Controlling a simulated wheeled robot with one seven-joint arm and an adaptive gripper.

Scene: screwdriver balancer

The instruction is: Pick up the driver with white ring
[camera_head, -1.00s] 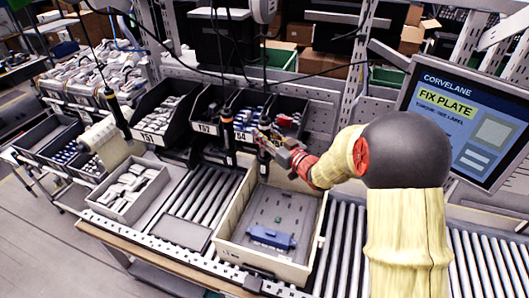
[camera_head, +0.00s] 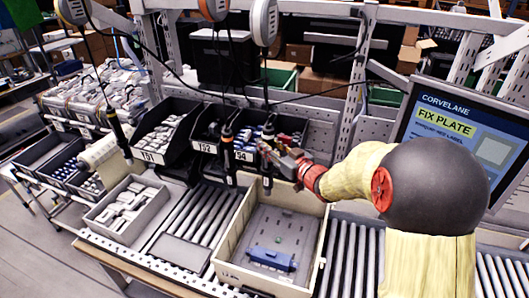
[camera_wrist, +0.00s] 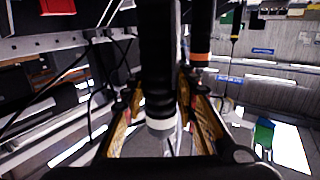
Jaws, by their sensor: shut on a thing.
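Drivers hang on cables above the conveyor in the head view. My gripper (camera_head: 268,150) is shut on a dark driver (camera_head: 267,168) that hangs upright over the back wall of the cream tote. In the wrist view this driver (camera_wrist: 158,70) stands between the fingers of my gripper (camera_wrist: 162,112), with a pale whitish ring near its end. A driver with an orange ring (camera_head: 228,150) hangs just to the left; it also shows in the wrist view (camera_wrist: 201,45). Another dark driver (camera_head: 117,130) hangs further left; its ring is unclear.
The cream tote (camera_head: 322,240) below holds a grey plate with a blue part (camera_head: 271,259). Black bins (camera_head: 165,135) stand behind the conveyor. A grey tray of white parts (camera_head: 125,208) is at left. A screen (camera_head: 460,130) reads FIX PLATE. Cables hang from overhead reels (camera_head: 263,22).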

